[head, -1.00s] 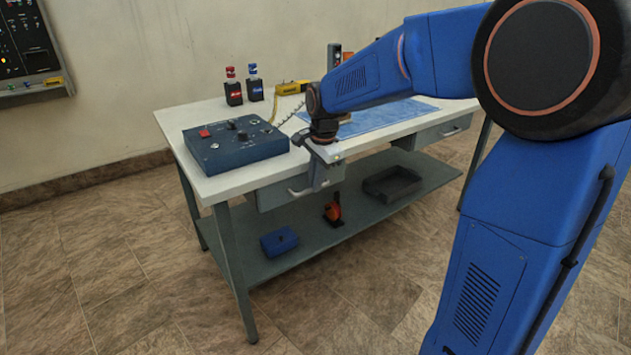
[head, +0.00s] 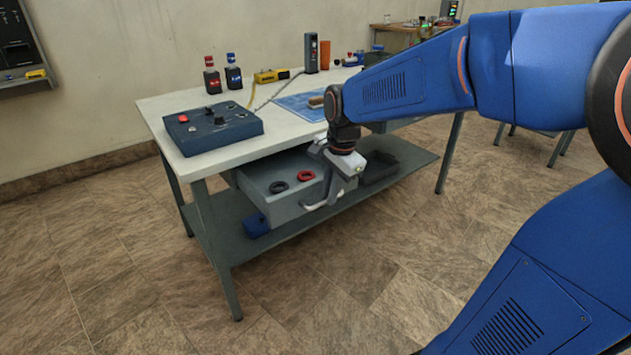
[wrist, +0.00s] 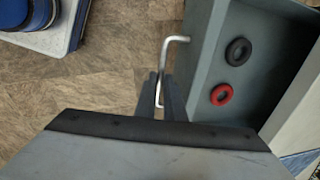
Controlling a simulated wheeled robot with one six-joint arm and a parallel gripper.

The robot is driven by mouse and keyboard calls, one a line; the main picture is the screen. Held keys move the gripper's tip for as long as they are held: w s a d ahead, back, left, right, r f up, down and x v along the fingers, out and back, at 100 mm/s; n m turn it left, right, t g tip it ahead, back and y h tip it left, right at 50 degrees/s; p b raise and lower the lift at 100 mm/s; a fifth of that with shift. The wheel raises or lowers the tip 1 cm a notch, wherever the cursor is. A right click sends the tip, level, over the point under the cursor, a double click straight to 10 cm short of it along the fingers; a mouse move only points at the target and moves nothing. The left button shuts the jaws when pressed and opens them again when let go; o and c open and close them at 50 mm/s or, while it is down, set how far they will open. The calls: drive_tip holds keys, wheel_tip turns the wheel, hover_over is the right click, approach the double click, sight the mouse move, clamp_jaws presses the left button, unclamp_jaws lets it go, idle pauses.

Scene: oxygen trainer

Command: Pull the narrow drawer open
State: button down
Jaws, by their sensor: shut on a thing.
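The narrow drawer (head: 285,186) is a grey box pulled well out from under the left part of the white-topped bench. A black ring (head: 278,187) and a red ring (head: 305,176) lie inside it. They also show in the wrist view, the black ring (wrist: 238,51) beyond the red ring (wrist: 221,95). My gripper (head: 328,196) is at the drawer's front, shut on its pale bar handle (wrist: 174,41). In the wrist view the dark fingers (wrist: 160,97) close around the handle, with part of the bar showing beyond them.
The bench top (head: 180,102) holds a blue control box (head: 212,128), two small bottles, a yellow tool and a blue mat (head: 302,105). A lower shelf (head: 225,225) carries a blue box (head: 256,224) and a dark tray (head: 378,166). The floor in front is clear.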

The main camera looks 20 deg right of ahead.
drive_tip(key=s+d, duration=0.2)
drive_tip(key=s, duration=0.4)
drive_tip(key=shift+w, duration=0.1)
drive_tip(key=c, duration=2.1)
unclamp_jaws()
drive_tip(key=s+r, duration=0.1)
drive_tip(key=r, duration=0.4)
drive_tip(key=s+r, duration=0.1)
drive_tip(key=r, duration=0.5)
drive_tip(key=s+d+r, duration=0.1)
drive_tip(key=r, duration=0.5)
drive_tip(key=shift+s, duration=0.15)
drive_tip(key=s+f+n+t, duration=0.1)
drive_tip(key=s+f+n, duration=0.3)
drive_tip(key=f, duration=0.1)
drive_tip(key=s+f+n+t, duration=0.1)
drive_tip(key=s+f+n, duration=0.3)
drive_tip(key=f+n, duration=0.1)
drive_tip(key=s+f+n, duration=0.5)
drive_tip(key=f, duration=0.1)
drive_tip(key=shift+s+t+h, duration=0.1)
drive_tip(key=shift+t+h, duration=0.2)
drive_tip(key=shift+t, duration=0.1)
